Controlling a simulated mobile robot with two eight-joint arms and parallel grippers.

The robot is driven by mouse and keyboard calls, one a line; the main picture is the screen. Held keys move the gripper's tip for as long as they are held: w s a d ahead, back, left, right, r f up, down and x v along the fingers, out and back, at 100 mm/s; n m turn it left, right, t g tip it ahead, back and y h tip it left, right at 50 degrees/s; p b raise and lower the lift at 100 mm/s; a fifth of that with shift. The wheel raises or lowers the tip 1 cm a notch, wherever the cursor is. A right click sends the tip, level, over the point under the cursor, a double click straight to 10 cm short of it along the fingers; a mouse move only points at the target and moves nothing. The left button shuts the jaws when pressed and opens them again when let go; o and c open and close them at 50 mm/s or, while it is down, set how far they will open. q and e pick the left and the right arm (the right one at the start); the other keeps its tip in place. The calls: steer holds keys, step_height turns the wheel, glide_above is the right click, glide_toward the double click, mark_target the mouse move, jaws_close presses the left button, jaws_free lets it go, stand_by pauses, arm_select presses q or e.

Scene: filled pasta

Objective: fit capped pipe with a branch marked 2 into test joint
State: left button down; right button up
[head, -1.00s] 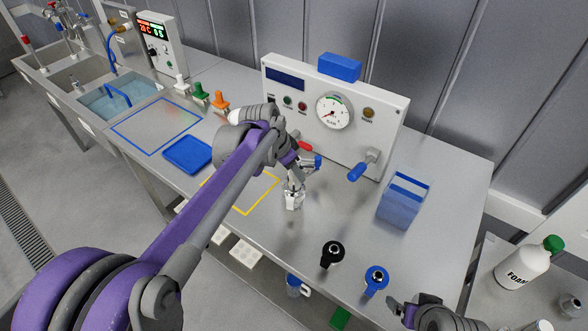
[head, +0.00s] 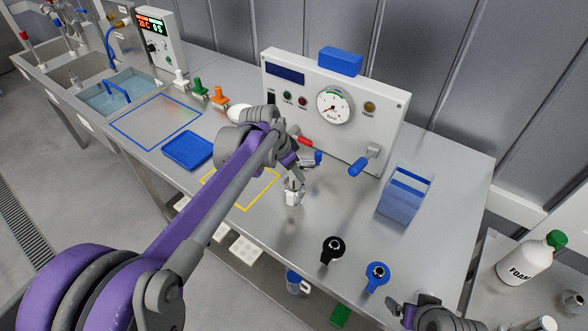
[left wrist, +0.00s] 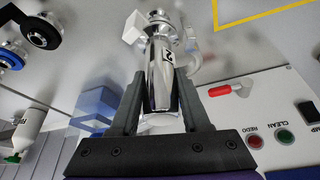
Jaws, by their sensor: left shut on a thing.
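My left gripper (head: 292,185) is shut on a shiny metal pipe (left wrist: 163,75) marked 2. It holds the pipe in front of the test panel (head: 335,110), low over the bench. In the left wrist view the pipe lies between the two dark fingers, with a white block and metal fittings at its far end. The panel carries a red lever (head: 304,141) and a blue-handled fitting (head: 365,161). I cannot tell which fitting is the test joint. My right gripper (head: 398,309) is at the bottom edge, its jaws unclear.
Black (head: 333,249) and blue (head: 376,275) ring-topped parts are at the front edge. A blue tray (head: 188,150) and a yellow outline (head: 246,208) lie to the left. The bench between the bin and pipe is clear.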

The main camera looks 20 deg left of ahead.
arm_select(q)
steer(key=shift+f, duration=0.1)
stand_by(0.7)
steer(key=shift+c, duration=0.3)
jaws_free()
arm_select(e)
steer(key=shift+r, duration=0.1)
stand_by(0.9)
arm_select(q)
steer(key=p+v, duration=0.3)
steer(key=v, duration=0.4)
arm_select(e)
steer(key=r, duration=0.1)
steer(key=w+r, duration=0.1)
steer(key=r, duration=0.1)
steer(key=w+r, duration=0.1)
steer(key=shift+w+r, duration=0.15)
steer(key=shift+r, duration=0.1)
arm_select(q)
steer(key=shift+s, duration=0.1)
